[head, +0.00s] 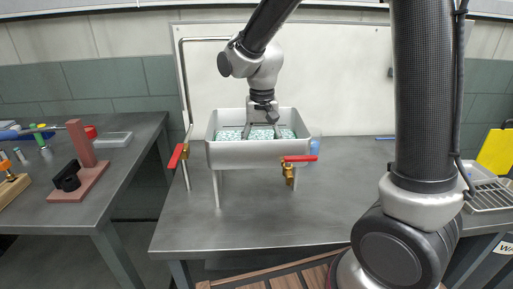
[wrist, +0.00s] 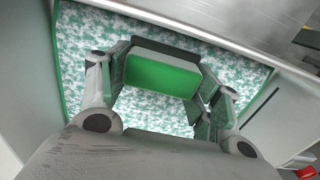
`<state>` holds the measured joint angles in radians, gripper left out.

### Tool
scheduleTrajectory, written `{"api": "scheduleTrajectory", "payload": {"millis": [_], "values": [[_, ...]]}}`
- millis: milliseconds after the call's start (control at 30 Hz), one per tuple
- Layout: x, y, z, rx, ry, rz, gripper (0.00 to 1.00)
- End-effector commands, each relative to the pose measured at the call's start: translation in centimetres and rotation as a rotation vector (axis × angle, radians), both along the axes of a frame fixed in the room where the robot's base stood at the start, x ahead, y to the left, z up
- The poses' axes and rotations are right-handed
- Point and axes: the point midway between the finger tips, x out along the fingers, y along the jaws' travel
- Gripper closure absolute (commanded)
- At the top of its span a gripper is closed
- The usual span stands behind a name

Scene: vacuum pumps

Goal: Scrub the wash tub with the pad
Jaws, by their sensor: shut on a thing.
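The grey wash tub (head: 258,155) stands on legs on the middle metal table. Its floor is covered in mottled green and white (head: 288,133), which fills much of the wrist view (wrist: 85,50). My gripper (head: 262,132) reaches down into the tub from above. In the wrist view my gripper (wrist: 162,85) is shut on the pad (wrist: 160,75), a green block with a dark edge. The pad is over the mottled floor; I cannot tell whether it touches. In the head view the tub's front wall and my fingers hide the pad.
Valves with red handles stand at the tub's left (head: 178,155) and front right (head: 300,158). A bent pipe (head: 205,39) rises behind it. A white board (head: 340,85) stands behind. The left table (head: 95,205) holds a brown stand (head: 82,160). The middle table's front is clear.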

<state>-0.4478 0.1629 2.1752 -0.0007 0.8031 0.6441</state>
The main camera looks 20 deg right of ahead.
Motion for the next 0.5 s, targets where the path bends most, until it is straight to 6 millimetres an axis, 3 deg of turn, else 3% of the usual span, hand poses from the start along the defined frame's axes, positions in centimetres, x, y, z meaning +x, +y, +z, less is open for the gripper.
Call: {"api": "scheduleTrajectory", "payload": {"millis": [300,500], "values": [[-0.7,-3.1,-0.1,-0.001,0.001,-0.002,0.55],[-0.7,-3.0,-0.1,-0.001,0.002,0.001,0.55]]}}
